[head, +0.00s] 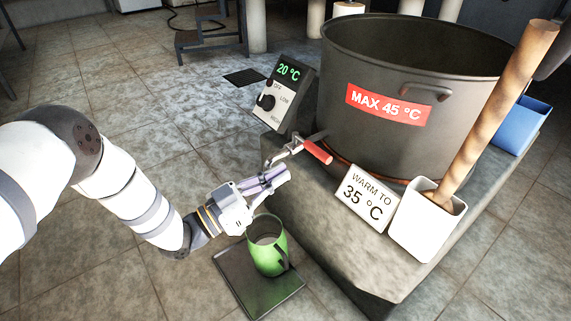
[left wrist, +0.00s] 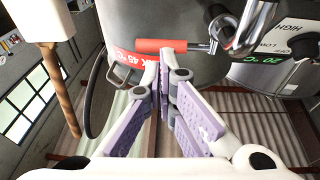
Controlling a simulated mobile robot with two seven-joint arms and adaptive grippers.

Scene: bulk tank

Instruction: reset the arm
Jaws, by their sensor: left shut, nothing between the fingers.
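My left gripper (head: 283,176) reaches in from the left and is shut with nothing between its fingers. Its fingertips are just below the tap with the red lever (head: 318,152) on the tank's side. In the left wrist view my shut purple fingers (left wrist: 164,65) point up at the red lever (left wrist: 160,46), which lies sideways just past the tips. Whether they touch it I cannot tell. The green jug (head: 267,252) stands upright below my gripper on a dark square plate (head: 238,278). My right gripper does not show.
The big grey tank (head: 350,130), labelled MAX 45 °C, stands on a stone block (head: 300,205). On it are a control box (head: 284,95) reading 20 °C, a WARM TO 35 °C sign (head: 365,198), a white holder (head: 425,228) with a wooden rod, and a blue bin (head: 520,128).

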